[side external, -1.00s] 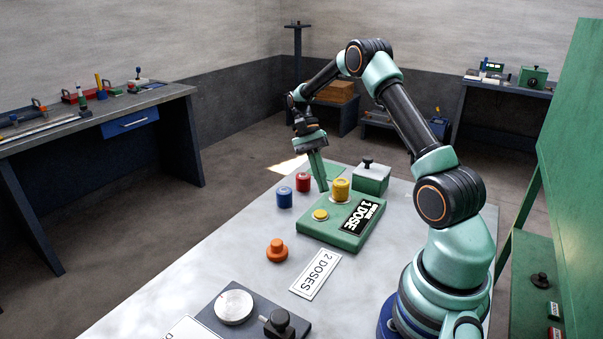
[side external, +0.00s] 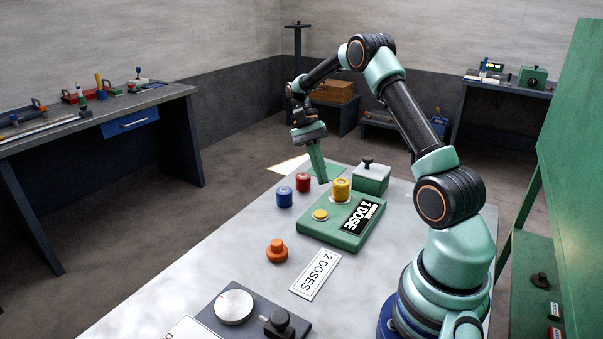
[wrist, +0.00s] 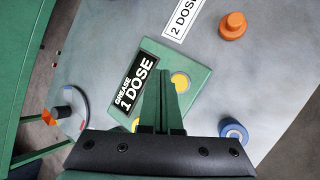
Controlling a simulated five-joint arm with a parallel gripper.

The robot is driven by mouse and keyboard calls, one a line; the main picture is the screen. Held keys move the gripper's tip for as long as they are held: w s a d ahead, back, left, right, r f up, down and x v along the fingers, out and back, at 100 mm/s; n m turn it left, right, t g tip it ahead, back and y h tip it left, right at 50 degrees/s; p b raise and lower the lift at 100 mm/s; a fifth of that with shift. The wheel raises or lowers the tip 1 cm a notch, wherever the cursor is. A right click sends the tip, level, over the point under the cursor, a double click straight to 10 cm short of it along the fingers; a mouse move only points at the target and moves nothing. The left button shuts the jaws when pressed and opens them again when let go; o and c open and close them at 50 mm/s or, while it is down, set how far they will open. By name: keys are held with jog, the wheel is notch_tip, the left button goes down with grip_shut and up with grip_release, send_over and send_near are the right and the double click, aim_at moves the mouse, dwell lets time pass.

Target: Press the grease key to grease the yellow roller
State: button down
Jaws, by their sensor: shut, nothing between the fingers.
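The green grease block (side external: 349,235) lies on the pale table with a "GREASE 1 DOSE" label. Its round yellow key (side external: 320,214) is on the left part of the top; it also shows in the wrist view (wrist: 181,80). The yellow roller (side external: 341,188) stands upright at the block's far end, and part of it shows beside my fingers in the wrist view (wrist: 135,124). My gripper (side external: 322,181) is shut and empty, pointing down just left of the roller. Its tips (wrist: 166,72) appear beside the key in the wrist view, but I cannot tell the height gap.
A red roller (side external: 303,182) and a blue roller (side external: 285,198) stand left of the block. A green box (side external: 373,181) with a black knob stands behind it. An orange knob (side external: 277,251) and a "2 DOSES" card (side external: 315,275) lie nearer.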

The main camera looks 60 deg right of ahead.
aim_at(321, 211)
jog(key=shift+f, duration=3.7)
jog(key=shift+f, duration=0.15)
jog(key=shift+s+d+f, duration=0.1)
jog(key=shift+f, duration=0.2)
jog(key=shift+f, duration=0.4)
jog(key=shift+r, duration=0.85)
jog(key=shift+r, duration=2.5)
